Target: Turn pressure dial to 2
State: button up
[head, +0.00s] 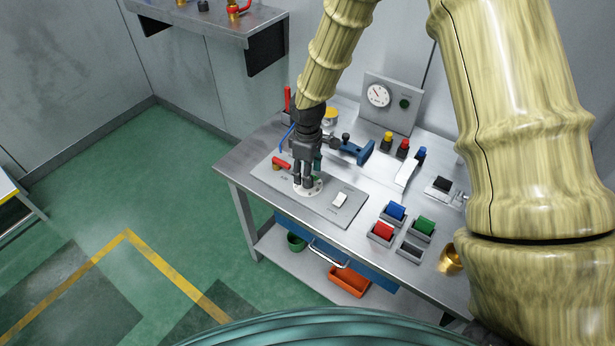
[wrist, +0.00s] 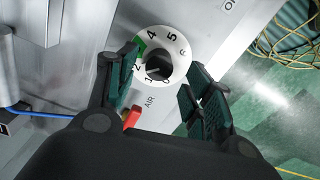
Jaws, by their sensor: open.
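The pressure dial is a white disc (wrist: 181,50) with black numbers and a dark knob (wrist: 159,67) at its centre. A green mark lies on its rim near the 2 and 3 side, in the wrist view. In the head view the dial (head: 312,190) sits on a grey panel (head: 325,205) on the bench. My gripper (head: 304,186) points down over the dial. In the wrist view my gripper (wrist: 165,90) is open, with one finger on each side of the knob. I cannot tell whether either finger touches it. Which number the knob points to is unclear.
A red-handled valve (head: 281,162) sits left of the dial and a white switch (head: 340,199) right of it. A blue vise (head: 355,150), a gauge box (head: 392,102) and coloured bins (head: 383,232) stand around on the bench (head: 240,168).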

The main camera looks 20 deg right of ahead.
notch_tip(320, 180, up, 9)
jog(key=shift+f, duration=0.2)
dwell(0.6)
